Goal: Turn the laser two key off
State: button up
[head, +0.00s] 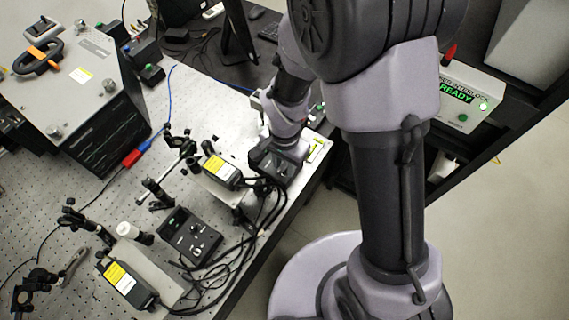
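A black control box (190,237) with knobs on its top lies on the perforated bench. A yellow-labelled laser module (127,280) sits below and left of it. A second yellow-labelled module (221,170) stands farther back. My arm reaches down just right of this second module. My gripper (272,163) is at the dark shape at the arm's end, low over the bench's right edge. Its fingertips cannot be made out, and any control box there is largely hidden by the wrist. I cannot make out a key or which module is laser two.
A large grey-topped instrument (75,95) stands at upper left. Optic mounts (160,190) and black cables (235,245) crowd the bench. An interlock box (462,100) with a green READY display sits on a shelf at right. Floor (490,230) is clear at lower right.

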jog(key=shift+f, duration=0.45)
grip_shut()
